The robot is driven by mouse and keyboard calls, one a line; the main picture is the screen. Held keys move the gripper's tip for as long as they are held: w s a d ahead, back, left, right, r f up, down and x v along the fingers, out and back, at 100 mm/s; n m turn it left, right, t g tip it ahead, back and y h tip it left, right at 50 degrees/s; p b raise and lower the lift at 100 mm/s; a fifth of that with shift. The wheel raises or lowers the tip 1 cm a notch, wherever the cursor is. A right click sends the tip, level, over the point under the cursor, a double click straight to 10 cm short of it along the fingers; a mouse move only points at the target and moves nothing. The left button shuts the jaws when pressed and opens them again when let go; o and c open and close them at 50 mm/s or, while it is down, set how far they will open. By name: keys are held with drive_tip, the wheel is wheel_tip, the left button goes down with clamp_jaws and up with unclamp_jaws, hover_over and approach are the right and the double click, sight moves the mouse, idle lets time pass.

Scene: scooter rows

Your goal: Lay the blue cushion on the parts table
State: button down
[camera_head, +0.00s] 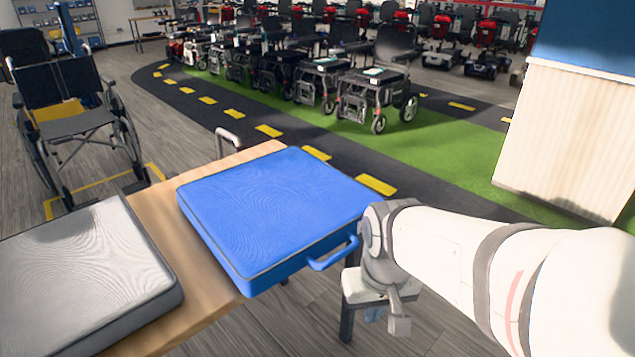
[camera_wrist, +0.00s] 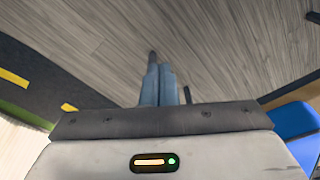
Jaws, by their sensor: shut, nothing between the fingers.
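The blue cushion (camera_head: 270,210) lies flat on the wooden table (camera_head: 195,290), with its right part reaching past the table's edge. Its blue handle (camera_head: 334,256) sticks out from the near right side. Part of the cushion also shows at the right of the wrist view (camera_wrist: 296,122). My gripper (camera_head: 374,314) points down beside the table, to the right of the cushion and apart from the handle. In the wrist view its blue-grey fingers (camera_wrist: 158,85) are together, with nothing between them and bare floor beyond.
A grey cushion (camera_head: 80,275) lies on the table to the left of the blue one, with a strip of bare wood between them. A wheelchair (camera_head: 75,115) stands behind at the left. Scooters and walkers (camera_head: 375,90) line the back. A ribbed white panel (camera_head: 565,135) stands at the right.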

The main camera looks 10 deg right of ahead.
drive_tip(key=w+d+r+n+g+p, duration=0.1)
drive_tip(key=w+d+r+n+p, duration=0.2)
drive_tip(key=w+r+n+p, duration=0.7)
wheel_tip(320, 180, down, 10)
drive_tip(key=r+m+p, duration=0.1)
drive_tip(key=m+p, duration=0.1)
drive_tip(key=m, duration=0.1)
drive_tip(key=shift+w+a, duration=0.65)
drive_tip(key=shift+w, duration=0.2)
drive_tip(key=shift+w+a, duration=0.65)
drive_tip(key=shift+w, duration=0.2)
